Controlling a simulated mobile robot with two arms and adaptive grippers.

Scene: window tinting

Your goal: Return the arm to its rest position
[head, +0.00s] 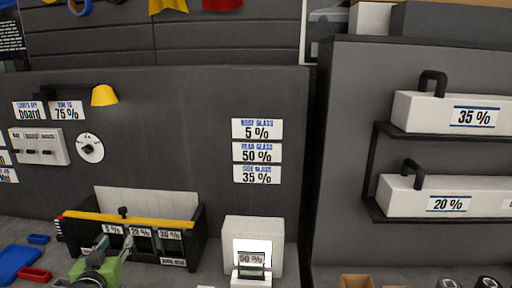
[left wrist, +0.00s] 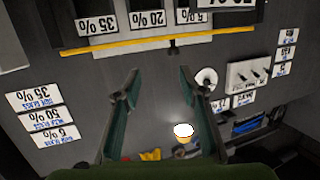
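My left gripper (head: 116,241) shows at the lower left of the head view, green with dark fingers, in front of the black rack with the yellow bar. In the left wrist view, its two fingers (left wrist: 160,74) stand well apart with nothing between them, so it is open and empty. That view is turned upside down. My right gripper is in neither view.
A black rack (head: 192,246) with a yellow bar (head: 150,220) and percent labels stands close behind the gripper. A white box with a 50 % display (head: 280,240) is to its right. Blue (head: 14,262) and red (head: 35,274) trays lie left. Shelves hold white boxes at right.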

